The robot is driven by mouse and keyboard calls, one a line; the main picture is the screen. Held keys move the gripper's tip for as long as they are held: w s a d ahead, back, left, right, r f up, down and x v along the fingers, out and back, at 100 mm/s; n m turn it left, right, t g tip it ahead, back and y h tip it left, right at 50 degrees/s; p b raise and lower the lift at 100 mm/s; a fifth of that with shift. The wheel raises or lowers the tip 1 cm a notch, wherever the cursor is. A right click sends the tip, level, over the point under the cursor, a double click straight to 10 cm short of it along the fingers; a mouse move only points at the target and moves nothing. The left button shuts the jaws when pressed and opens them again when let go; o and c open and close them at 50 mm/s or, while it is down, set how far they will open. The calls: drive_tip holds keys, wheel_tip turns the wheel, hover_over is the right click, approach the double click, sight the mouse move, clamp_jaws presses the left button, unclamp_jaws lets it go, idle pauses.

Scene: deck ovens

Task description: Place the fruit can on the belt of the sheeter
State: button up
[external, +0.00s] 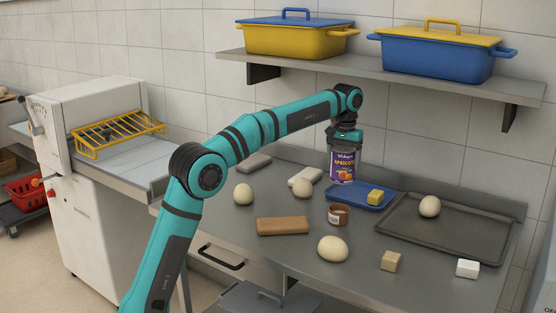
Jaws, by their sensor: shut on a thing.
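The fruit can (343,168) has a purple label with orange fruit and the word "apricots". My gripper (345,139) is shut on the top of the can and holds it upright above the blue tray (338,191). I cannot tell whether the can's bottom touches the tray. The sheeter (92,133) stands at the left, a white machine with a yellow wire guard (119,134).
Dough balls, a brown block (283,226), a small brown tin (339,215) and a butter piece (375,197) are on the steel counter (395,286) or blue tray. A dark baking tray (455,240) lies right. A shelf (390,76) with lidded tubs hangs above.

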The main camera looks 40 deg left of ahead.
drive_tip(key=a+n, duration=0.5)
drive_tip(key=a, duration=3.8)
drive_tip(key=s+a+n, duration=0.2)
drive_tip(key=s+a, duration=0.4)
drive_tip(key=a, duration=0.5)
drive_tip(key=s+a+n, duration=0.2)
drive_tip(key=s+a, duration=0.3)
drive_tip(key=a, duration=0.7)
drive_tip(key=s+a+n, duration=0.2)
drive_tip(key=s+a, duration=0.4)
drive_tip(key=a, duration=0.5)
drive_tip(key=shift+a+f, duration=0.2)
drive_tip(key=shift+f, duration=4.4)
drive_tip(key=shift+f, duration=0.15)
drive_tip(key=o, duration=1.5)
drive_tip(key=shift+c, duration=0.2)
